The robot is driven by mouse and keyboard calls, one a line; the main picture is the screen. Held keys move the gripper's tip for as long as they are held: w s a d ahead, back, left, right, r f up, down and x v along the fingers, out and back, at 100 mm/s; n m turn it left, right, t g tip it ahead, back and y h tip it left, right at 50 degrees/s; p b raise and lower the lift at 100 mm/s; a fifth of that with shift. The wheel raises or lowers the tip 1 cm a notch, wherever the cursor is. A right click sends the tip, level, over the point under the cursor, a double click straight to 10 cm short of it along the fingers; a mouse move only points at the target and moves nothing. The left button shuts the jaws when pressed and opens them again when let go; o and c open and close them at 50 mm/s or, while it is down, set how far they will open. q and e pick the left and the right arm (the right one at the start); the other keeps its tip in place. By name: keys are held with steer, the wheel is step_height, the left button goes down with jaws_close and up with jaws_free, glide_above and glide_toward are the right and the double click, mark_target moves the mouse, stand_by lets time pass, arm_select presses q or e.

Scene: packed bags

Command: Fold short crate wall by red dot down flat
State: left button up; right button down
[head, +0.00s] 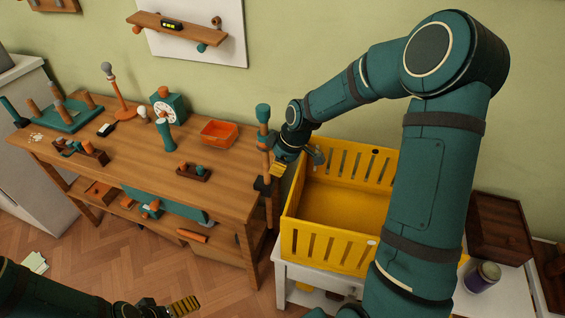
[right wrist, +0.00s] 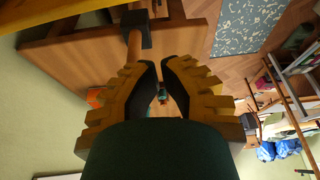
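The yellow slotted crate (head: 330,247) stands on a white stand at centre right in the head view. Its long walls are upright, with a dark dot on the back one and a pale dot on the front one. The left short wall (head: 291,210) also looks upright. My right arm hides the right short wall, and I see no red dot. My right gripper (head: 279,170) is beside the top of the left short wall, empty, with a narrow gap between its fingers in the right wrist view (right wrist: 160,68). My left gripper (head: 183,305) is low at the bottom edge, its opening unclear.
A wooden workbench (head: 130,165) with an orange tray (head: 218,133) and a clock (head: 168,108) stands left of the crate. A teal-topped post (head: 264,135) rises close by my right gripper. A dark wooden box (head: 499,228) and a jar (head: 482,277) are at right.

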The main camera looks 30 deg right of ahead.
steer(key=f, duration=0.1)
steer(key=s+d+f, duration=0.1)
steer(key=f, duration=0.1)
steer(key=f+b, duration=0.1)
steer(key=f, duration=0.1)
steer(key=shift+s+d, duration=0.25)
steer(key=shift+s, duration=0.05)
steer(key=shift+d, duration=0.15)
